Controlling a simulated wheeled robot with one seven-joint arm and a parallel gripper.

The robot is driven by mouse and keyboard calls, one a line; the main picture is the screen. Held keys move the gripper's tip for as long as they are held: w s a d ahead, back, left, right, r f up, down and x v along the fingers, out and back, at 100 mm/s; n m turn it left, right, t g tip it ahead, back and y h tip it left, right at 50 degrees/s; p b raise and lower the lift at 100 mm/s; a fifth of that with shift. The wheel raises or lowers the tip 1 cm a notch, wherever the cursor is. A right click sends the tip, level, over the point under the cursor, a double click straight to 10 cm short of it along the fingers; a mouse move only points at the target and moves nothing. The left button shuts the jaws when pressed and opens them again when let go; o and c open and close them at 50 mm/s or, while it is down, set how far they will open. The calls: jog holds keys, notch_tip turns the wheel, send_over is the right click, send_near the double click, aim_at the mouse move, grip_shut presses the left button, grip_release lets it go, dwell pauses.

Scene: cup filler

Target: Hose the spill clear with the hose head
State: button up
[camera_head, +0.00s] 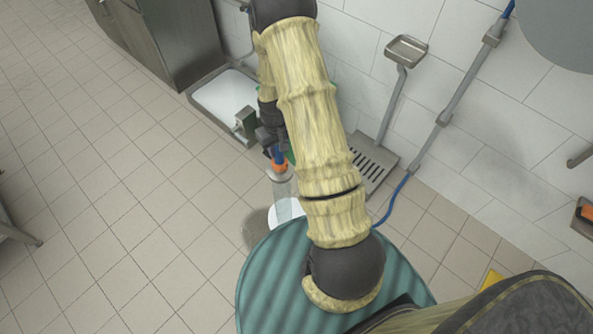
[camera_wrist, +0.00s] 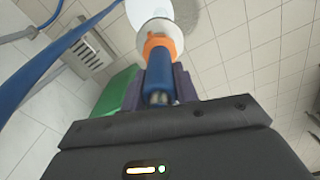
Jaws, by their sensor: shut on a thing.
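The hose head (camera_head: 279,166), blue with an orange collar, is in my gripper (camera_head: 273,150), left of my arm. In the wrist view my gripper (camera_wrist: 160,88) is shut on the blue body of the hose head (camera_wrist: 160,45), and the orange collar sticks out beyond the fingers. A pale, see-through spray runs from its front toward the floor. A white patch also shows at the top of the wrist view (camera_wrist: 187,12). A darker damp area lies beside it.
The blue hose (camera_head: 386,208) trails from a wall pipe to the floor at right. A slotted floor drain (camera_head: 376,160) lies by the wall. A white basin (camera_head: 226,95) and a steel cabinet (camera_head: 180,40) stand at the back.

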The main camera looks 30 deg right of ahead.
jog(key=s+d+f+b, duration=0.1)
jog(key=d+f+b, duration=0.4)
jog(key=f+b, duration=0.6)
jog(key=shift+s+d+f+b, duration=0.2)
jog(key=shift+d+f+b, duration=0.2)
jog(key=shift+b, duration=0.45)
jog(key=shift+r, duration=0.1)
